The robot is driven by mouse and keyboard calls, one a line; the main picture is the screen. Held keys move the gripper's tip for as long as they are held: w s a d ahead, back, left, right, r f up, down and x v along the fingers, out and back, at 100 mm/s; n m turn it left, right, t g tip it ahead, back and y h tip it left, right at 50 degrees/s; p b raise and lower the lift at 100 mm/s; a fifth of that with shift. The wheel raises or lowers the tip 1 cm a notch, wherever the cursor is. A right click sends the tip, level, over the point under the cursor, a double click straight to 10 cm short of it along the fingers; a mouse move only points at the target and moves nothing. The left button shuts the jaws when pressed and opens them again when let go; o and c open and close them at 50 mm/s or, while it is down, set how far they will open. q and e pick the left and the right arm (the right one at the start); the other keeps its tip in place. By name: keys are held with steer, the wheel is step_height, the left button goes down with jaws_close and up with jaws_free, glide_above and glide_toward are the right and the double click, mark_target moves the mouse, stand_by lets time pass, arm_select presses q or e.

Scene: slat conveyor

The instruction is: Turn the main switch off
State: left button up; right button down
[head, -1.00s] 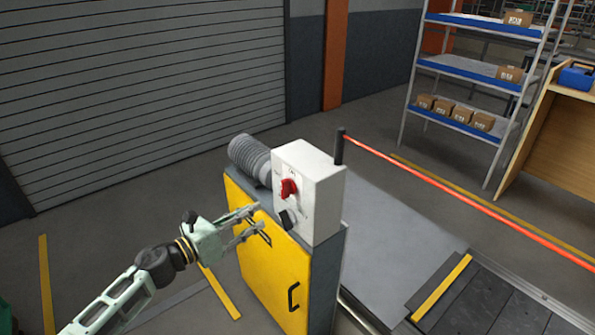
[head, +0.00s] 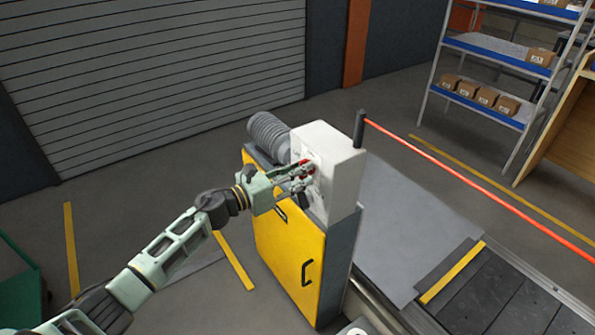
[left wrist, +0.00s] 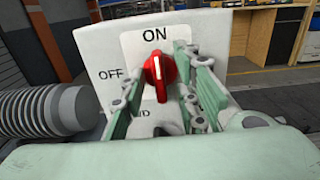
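The main switch is a red rotary knob (left wrist: 160,70) on a white control box (head: 342,172). In the left wrist view it points up at ON, with OFF printed to its left. The box stands on a yellow-doored cabinet (head: 290,250). My left gripper (head: 304,173) is at the front face of the box, and in the head view it partly covers the knob. In the left wrist view its fingers (left wrist: 156,85) are apart, one on each side of the knob. The right finger is close to the knob; I cannot tell whether it touches. My right gripper is not in view.
The slat conveyor (head: 485,300) lies at lower right. Shelves with cartons (head: 485,96) stand farther back.

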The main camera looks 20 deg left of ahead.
arm_select(q)
steer(key=c, duration=0.5)
jaws_close()
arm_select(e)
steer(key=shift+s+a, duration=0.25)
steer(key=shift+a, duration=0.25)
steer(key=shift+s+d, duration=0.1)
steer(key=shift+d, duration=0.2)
arm_select(q)
steer(key=shift+n, duration=0.4)
steer(key=n+p, duration=0.3)
steer(key=n, duration=1.4)
steer(key=shift+a, duration=0.1)
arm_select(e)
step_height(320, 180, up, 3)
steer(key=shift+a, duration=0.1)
arm_select(q)
steer(key=shift+f, duration=0.1)
